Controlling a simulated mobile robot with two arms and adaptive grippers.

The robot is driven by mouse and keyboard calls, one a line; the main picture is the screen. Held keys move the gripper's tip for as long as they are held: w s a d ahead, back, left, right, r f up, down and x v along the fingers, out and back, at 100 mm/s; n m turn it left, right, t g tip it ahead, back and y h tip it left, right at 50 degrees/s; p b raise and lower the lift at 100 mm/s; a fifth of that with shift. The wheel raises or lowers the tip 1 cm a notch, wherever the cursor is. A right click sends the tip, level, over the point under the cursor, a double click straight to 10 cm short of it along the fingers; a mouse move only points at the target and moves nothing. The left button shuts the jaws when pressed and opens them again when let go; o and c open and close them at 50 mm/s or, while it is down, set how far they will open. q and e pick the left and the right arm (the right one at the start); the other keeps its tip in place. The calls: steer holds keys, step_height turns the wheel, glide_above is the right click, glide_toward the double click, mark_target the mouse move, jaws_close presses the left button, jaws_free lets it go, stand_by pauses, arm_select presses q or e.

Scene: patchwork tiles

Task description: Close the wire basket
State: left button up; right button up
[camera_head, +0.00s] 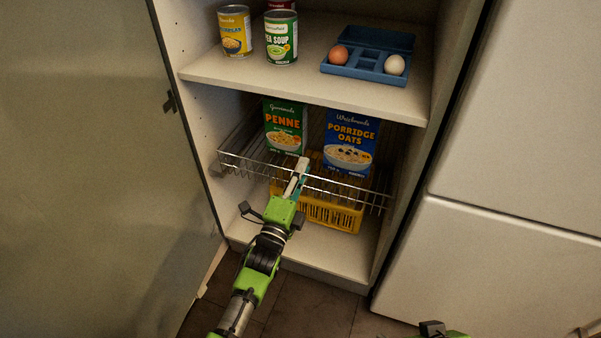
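The wire basket (236,164) is a metal pull-out rack inside the open cupboard, below the upper shelf. It holds a green Penne box (284,128) and a blue Porridge Oats box (350,142), both upright. Its front rail sits close to the cupboard's front opening. My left gripper (298,172) reaches up from below to the middle of the basket's front rail, its fingers at or over the rail. The fingers look close together, but I cannot tell if they grip the wire. Of my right arm, only a small part shows at the bottom edge; its gripper is not visible.
A yellow crate (332,214) stands below the basket on the cupboard floor. The upper shelf (300,82) holds several cans and a blue egg tray (366,56) with two eggs. The open cupboard door (90,170) is at left; a white appliance front (500,260) is at right.

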arm_select(q)
steer(key=shift+w+f, duration=0.1)
steer(key=shift+f, duration=0.05)
steer(key=shift+s+a+f, duration=0.1)
steer(key=shift+s+f, duration=0.05)
steer(key=shift+s, duration=0.25)
steer(key=v, duration=1.1)
steer(key=shift+s, duration=0.1)
